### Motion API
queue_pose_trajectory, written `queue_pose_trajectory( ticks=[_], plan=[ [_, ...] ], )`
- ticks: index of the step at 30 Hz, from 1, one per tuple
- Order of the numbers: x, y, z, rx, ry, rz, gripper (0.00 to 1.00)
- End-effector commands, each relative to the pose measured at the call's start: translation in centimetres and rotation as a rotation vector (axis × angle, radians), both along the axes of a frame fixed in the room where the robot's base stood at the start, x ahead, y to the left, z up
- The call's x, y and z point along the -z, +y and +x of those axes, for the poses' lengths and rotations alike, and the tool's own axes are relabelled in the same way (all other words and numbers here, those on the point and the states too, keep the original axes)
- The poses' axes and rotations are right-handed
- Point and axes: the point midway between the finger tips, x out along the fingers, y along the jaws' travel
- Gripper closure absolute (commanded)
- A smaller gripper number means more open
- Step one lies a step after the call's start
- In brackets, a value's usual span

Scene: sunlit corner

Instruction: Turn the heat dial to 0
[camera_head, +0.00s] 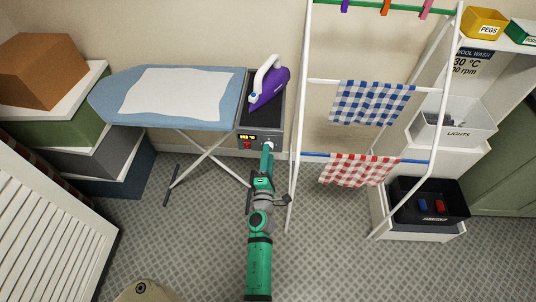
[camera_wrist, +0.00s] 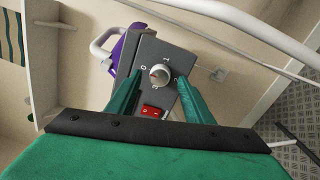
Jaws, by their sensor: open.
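The heat dial (camera_wrist: 159,75) is a round light knob on the front of a grey iron station (camera_wrist: 147,53), with the marks 0, 1, 2 and 3 around it. Its exact setting is too small to read. A red switch (camera_wrist: 151,111) sits below it. My gripper also shows in the head view (camera_head: 267,155).
A purple iron (camera_head: 270,85) rests on the station, at the right end of a blue ironing board (camera_head: 170,95). A white drying rack (camera_head: 299,120) with checked cloths stands close on the right. Boxes are stacked at the left. The patterned floor in front is mostly clear.

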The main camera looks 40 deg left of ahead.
Motion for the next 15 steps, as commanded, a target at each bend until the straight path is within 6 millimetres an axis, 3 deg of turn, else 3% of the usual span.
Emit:
queue_pose_trajectory(
  ticks=[15],
  plan=[
    [0.6,-3.8,-6.5,-0.003,0.002,-0.003,0.53]
  ],
)
